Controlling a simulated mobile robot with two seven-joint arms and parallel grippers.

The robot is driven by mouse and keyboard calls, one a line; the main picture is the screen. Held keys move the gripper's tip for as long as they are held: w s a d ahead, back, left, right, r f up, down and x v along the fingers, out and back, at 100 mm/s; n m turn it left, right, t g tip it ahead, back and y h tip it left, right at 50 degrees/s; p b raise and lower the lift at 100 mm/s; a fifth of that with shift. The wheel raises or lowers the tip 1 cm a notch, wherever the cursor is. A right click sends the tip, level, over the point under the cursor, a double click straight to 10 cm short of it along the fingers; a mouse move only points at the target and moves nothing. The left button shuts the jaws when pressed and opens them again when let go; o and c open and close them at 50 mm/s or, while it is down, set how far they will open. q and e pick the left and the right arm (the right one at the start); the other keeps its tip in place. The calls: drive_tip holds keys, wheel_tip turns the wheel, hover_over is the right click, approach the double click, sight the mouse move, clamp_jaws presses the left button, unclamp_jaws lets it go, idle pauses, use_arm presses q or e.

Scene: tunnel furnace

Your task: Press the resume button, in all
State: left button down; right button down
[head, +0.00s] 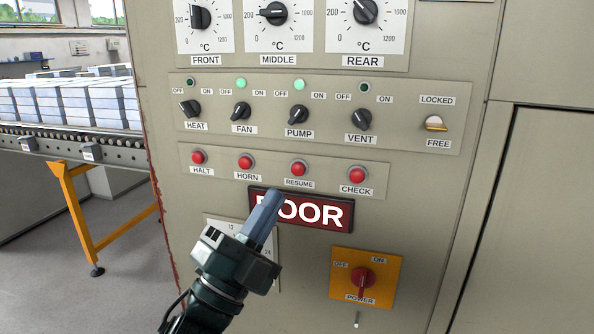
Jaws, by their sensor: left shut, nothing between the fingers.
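The red resume button (299,168) sits third in a row of red buttons on the grey panel, with its RESUME label just below it. My left gripper (272,199) is shut and empty, in front of the left part of the DOOR sign. In the picture its tip shows below and left of the resume button, apart from it. How far the tip is from the panel is hard to tell. My right gripper is not in view.
The halt (199,157), horn (245,162) and check (357,175) buttons share the row. Above are the heat, fan, pump and vent switches; below is a red power switch (362,278). A roller conveyor (100,153) with stacked blocks stands at left.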

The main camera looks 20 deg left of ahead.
use_arm(q)
drive_tip(key=w, duration=0.7)
drive_tip(key=shift+w+d, duration=0.2)
drive_tip(key=shift+w, duration=0.05)
drive_tip(key=shift+b, duration=0.3)
idle(1.5)
drive_tip(key=shift+w, duration=0.4)
drive_tip(key=shift+w, duration=0.5)
idle(0.5)
drive_tip(key=shift+s, duration=0.95)
drive_tip(key=shift+s+a+p, duration=0.15)
drive_tip(key=shift+s+p, duration=0.25)
drive_tip(key=shift+s, duration=2.1)
